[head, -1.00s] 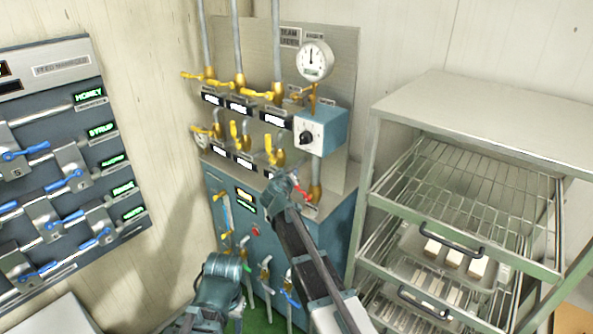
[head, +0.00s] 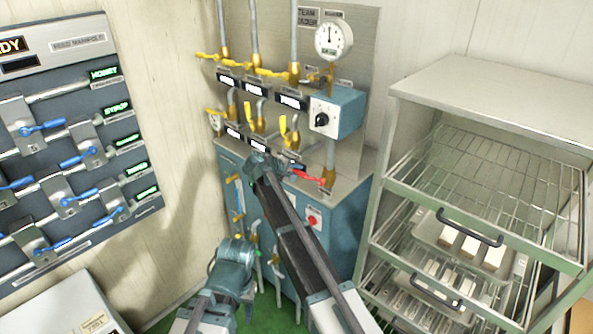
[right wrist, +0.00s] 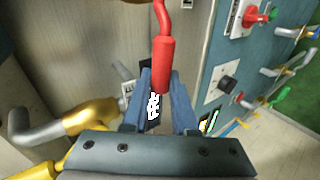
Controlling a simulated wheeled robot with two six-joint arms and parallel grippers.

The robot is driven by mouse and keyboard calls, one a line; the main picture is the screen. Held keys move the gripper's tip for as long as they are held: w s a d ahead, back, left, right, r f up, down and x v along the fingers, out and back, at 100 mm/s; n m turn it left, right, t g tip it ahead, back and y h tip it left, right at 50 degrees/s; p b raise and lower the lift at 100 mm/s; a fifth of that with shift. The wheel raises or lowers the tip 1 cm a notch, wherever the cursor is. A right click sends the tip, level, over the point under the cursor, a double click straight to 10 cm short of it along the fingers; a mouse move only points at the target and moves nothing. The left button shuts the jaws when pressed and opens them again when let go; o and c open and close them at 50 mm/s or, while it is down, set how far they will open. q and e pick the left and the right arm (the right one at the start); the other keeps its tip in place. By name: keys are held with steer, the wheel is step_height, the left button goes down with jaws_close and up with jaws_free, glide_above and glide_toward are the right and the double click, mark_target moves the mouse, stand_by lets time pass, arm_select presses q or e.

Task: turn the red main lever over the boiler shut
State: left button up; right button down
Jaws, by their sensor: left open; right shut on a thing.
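The red main lever (head: 308,177) runs from the pipe fitting at the right of the boiler top leftward to my right gripper (head: 270,168). In the right wrist view its red grip (right wrist: 163,62) lies between the two blue fingers of my right gripper, which is shut on it. The lever's pivot is not clear in that view. The boiler (head: 338,220) is the blue cabinet under the lever, partly hidden by my right arm. My left gripper (head: 238,250) is low in front of the boiler, apart from the lever, open and empty; its fingers are hard to make out.
Yellow-handled valves (head: 270,73) and a gauge (head: 333,39) are on the panel above the boiler. A blue box with a black knob (head: 322,118) is above the lever. A wire rack (head: 480,190) stands at the right, a manifold of blue levers (head: 75,155) at the left.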

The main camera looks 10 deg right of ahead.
arm_select(q)
steer(key=shift+f+b, duration=0.3)
steer(key=shift+f, duration=0.15)
arm_select(e)
steer(key=shift+a+f+n+g, duration=0.1)
steer(key=shift+f+n+g, duration=0.2)
steer(key=shift+f, duration=0.25)
steer(key=c, duration=0.7)
jaws_free()
